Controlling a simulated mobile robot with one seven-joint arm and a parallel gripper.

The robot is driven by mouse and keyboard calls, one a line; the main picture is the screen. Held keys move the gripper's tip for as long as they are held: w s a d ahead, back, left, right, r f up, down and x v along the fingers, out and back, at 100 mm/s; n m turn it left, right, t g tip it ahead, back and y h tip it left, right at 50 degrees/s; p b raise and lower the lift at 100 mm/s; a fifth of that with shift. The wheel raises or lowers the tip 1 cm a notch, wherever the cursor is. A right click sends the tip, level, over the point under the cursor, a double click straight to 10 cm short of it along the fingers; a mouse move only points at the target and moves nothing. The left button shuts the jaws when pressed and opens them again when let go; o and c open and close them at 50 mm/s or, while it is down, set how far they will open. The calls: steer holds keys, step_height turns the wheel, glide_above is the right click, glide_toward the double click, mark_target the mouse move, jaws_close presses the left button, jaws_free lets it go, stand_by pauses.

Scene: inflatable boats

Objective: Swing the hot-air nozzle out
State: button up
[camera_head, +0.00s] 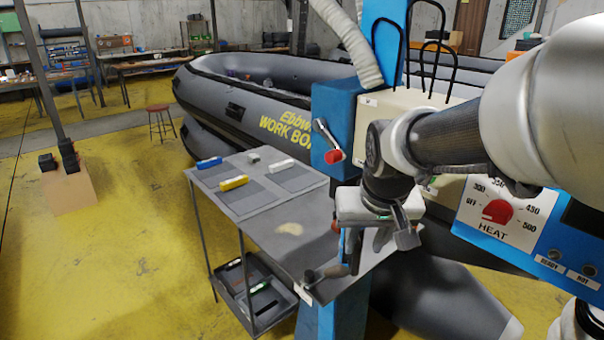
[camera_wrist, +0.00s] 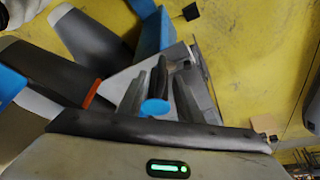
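My gripper (camera_head: 352,262) points down below my wrist, over the front edge of the grey table. In the wrist view my gripper (camera_wrist: 160,100) shows two dark grey fingers standing apart, with a dark handle with a round blue end (camera_wrist: 155,107) between them. I cannot tell whether the fingers touch it. The blue and cream welding machine (camera_head: 390,120) stands behind my arm. A lever with a red grip (camera_head: 332,156) sits on its blue housing. A red HEAT knob (camera_head: 497,211) is on its front panel. The hot-air nozzle is not clearly recognisable; my arm hides part of the machine.
The grey table (camera_head: 262,210) holds blue, yellow and white blocks on dark mats. A roller-like tool (camera_head: 325,273) lies at its front edge, beside my gripper. A grey inflatable boat (camera_head: 225,95) is behind.

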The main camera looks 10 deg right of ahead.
steer(key=v, duration=0.9)
steer(key=shift+r+p, duration=0.2)
steer(key=shift+p, duration=0.2)
stand_by(0.4)
